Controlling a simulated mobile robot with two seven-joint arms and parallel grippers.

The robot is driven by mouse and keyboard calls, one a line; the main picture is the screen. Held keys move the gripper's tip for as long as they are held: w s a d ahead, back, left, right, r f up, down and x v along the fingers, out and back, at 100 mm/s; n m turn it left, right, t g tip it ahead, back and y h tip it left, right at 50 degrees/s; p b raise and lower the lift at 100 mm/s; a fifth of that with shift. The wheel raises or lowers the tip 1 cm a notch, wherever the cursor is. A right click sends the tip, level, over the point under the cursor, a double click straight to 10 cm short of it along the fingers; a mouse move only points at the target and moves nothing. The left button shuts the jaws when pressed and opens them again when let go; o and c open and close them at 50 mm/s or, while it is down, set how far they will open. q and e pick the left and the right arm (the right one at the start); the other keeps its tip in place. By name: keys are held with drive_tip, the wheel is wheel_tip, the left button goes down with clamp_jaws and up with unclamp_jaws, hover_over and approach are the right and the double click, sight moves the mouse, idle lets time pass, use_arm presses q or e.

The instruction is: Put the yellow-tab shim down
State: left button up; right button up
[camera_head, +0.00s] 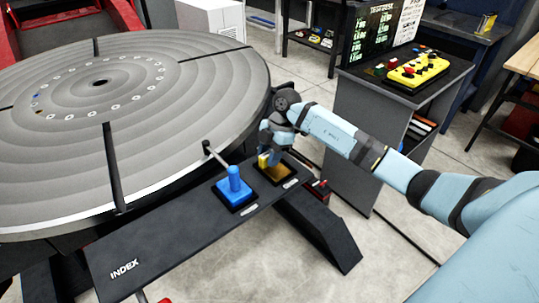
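My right gripper (269,155) points down over a brown-gold square pad (276,174) on the dark bench marked INDEX. A small yellow piece (263,160), which looks like the yellow tab of the shim, shows right at its fingertips. The rest of the shim is hidden or too small to make out. The fingers are small and partly hidden by the wrist, so I cannot tell whether they are closed on the yellow piece or whether it touches the pad. My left gripper is not in view.
A blue block with an upright knob (235,188) stands just left of the pad. The big round grey positioner table (160,110) lies close behind the bench (150,250). A small red part (319,187) is at the right. A grey cabinet (350,135) carries a yellow control box (418,70).

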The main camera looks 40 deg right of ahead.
drive_tip(key=shift+w+r, duration=0.15)
drive_tip(key=shift+r, duration=0.1)
drive_tip(key=shift+w+d+r, duration=0.1)
drive_tip(key=shift+d+r, duration=0.05)
drive_tip(key=shift+r, duration=0.1)
drive_tip(key=v, duration=1.1)
drive_tip(key=shift+d, duration=0.1)
